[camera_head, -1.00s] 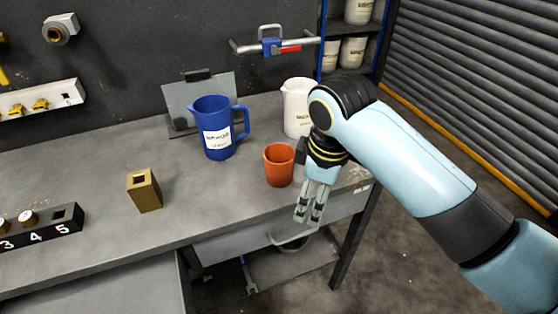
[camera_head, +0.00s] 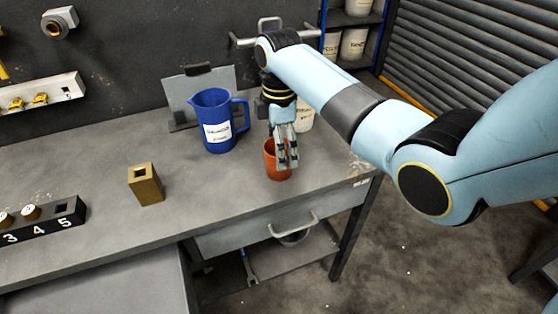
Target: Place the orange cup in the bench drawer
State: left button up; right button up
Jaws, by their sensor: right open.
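The orange cup (camera_head: 271,165) stands upright on the bench top, near the front edge and right of the blue jug. My right gripper (camera_head: 288,163) points down at the cup and covers part of its rim and right side. The gripper is open; I cannot tell whether a finger is inside the cup or in front of it. The bench drawer (camera_head: 240,237), with a curved handle (camera_head: 294,226), is under the bench top below the cup. It looks closed. My left gripper is not in view.
A blue jug (camera_head: 217,125) stands left of the cup. A white container (camera_head: 305,115) is partly hidden behind my right gripper. A brass block (camera_head: 146,184) and a black numbered rack (camera_head: 42,224) are further left. The bench top between block and cup is clear.

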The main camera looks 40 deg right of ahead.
notch_tip(320, 180, down, 5)
jog(key=shift+s+a, duration=0.1)
jog(key=shift+r, duration=0.1)
jog(key=c, duration=1.3)
